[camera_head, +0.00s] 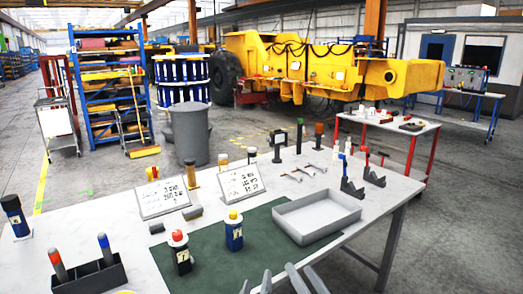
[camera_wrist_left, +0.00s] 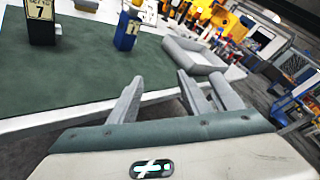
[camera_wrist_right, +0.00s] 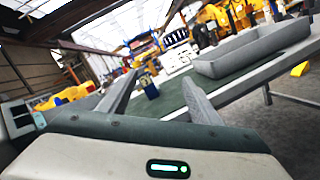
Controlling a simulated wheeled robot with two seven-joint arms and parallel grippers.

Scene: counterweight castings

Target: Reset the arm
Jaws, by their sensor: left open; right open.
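My left gripper (camera_head: 256,279) is at the bottom edge of the head view, by the table's front edge, with its fingers apart and nothing between them. The left wrist view shows the same open fingers (camera_wrist_left: 160,78). My right gripper (camera_head: 305,274) is just to its right, also open and empty. Its spread fingers (camera_wrist_right: 160,77) show in the right wrist view. Both grippers are clear of the objects on the table. Most of both arms is out of view.
The white table (camera_head: 345,222) holds a green mat (camera_head: 215,270), a grey tray (camera_head: 318,226), a black red-capped block (camera_head: 181,258), a blue yellow-capped block (camera_head: 234,236), a black holder (camera_head: 92,283) and two white boards (camera_head: 163,197). Tools and posts stand behind.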

